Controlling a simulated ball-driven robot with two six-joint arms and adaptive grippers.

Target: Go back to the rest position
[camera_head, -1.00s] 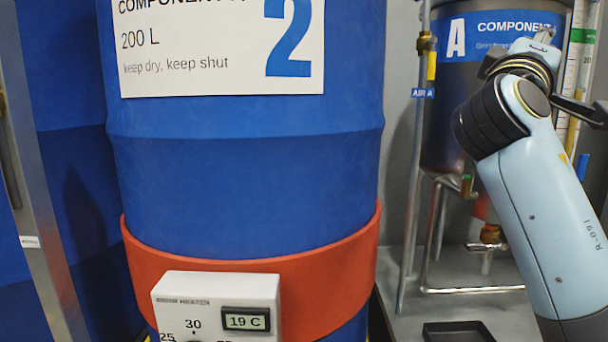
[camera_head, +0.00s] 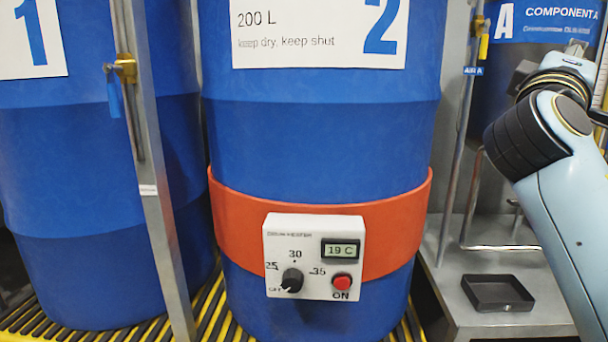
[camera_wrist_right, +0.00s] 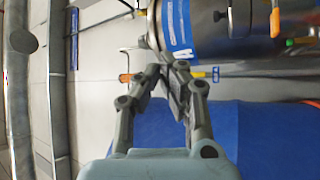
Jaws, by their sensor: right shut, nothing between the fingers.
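My right arm comes in from the right edge of the head view, raised in front of the component A tank (camera_head: 535,30). Its gripper (camera_head: 577,48) is small and partly hidden behind the wrist there. In the right wrist view the gripper (camera_wrist_right: 168,78) has its fingers together with nothing between them. A blue drum surface (camera_wrist_right: 270,135) and the tank (camera_wrist_right: 245,20) show beyond the fingers. My left gripper is not in view.
Blue drum 2 (camera_head: 320,140) wears an orange heater band (camera_head: 400,235) with a control box (camera_head: 314,257) reading 19 C. Drum 1 (camera_head: 60,150) stands left, behind a metal post (camera_head: 150,200). A black tray (camera_head: 497,293) lies on the grey stand (camera_head: 545,320).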

